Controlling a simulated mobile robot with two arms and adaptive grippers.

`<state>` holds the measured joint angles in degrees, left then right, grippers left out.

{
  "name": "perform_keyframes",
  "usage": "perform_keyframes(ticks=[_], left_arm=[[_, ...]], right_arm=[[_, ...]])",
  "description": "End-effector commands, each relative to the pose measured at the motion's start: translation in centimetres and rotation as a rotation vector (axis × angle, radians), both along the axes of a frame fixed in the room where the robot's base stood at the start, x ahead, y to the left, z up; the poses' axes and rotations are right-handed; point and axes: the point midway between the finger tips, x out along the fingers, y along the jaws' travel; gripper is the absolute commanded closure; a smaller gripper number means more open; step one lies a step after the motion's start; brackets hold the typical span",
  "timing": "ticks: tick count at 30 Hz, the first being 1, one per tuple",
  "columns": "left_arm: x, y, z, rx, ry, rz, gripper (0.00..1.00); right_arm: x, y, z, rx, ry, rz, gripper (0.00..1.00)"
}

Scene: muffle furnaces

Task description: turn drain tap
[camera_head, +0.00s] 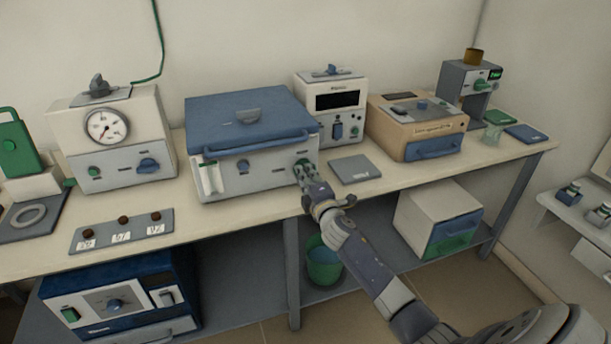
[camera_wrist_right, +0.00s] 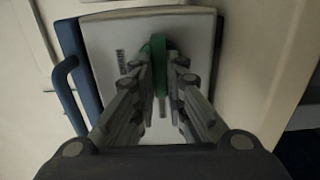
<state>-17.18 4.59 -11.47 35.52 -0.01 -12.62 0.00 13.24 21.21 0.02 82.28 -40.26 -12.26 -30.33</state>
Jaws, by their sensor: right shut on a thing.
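The drain tap (camera_head: 301,164) is a small green part at the lower right of the front of a white box with a blue lid (camera_head: 250,110). My right gripper (camera_head: 308,174) reaches up to it from the lower right and is shut on it. In the right wrist view the green tap (camera_wrist_right: 158,48) stands between the two fingers of the gripper (camera_wrist_right: 161,85), against the pale panel (camera_wrist_right: 115,40). The fingers partly hide the tap. My left gripper is not in view.
A grey pad (camera_head: 354,169) lies on the bench right of my gripper. A green bucket (camera_head: 324,262) stands below the bench edge near my right arm. A white box with a dial (camera_head: 110,140) and a tan box (camera_head: 415,127) flank the blue-lidded box.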

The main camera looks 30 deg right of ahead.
Motion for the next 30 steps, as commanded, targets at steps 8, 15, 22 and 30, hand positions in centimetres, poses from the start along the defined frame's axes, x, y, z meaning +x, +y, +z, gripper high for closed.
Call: perform_keyframes(ticks=[8, 15, 22, 30], left_arm=[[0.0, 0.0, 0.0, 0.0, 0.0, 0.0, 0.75], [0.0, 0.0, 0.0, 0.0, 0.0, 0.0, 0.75], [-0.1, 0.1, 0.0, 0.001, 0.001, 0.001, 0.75], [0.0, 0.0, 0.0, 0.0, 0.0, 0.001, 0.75]], right_arm=[[0.0, 0.0, -0.1, -0.005, 0.003, 0.001, 0.85], [0.0, 0.0, -0.1, -0.004, 0.002, 0.0, 0.68], [-0.2, 0.1, -0.1, -0.003, 0.002, 0.0, 0.68], [-3.3, 0.8, -0.2, -0.003, 0.003, 0.002, 0.68]])
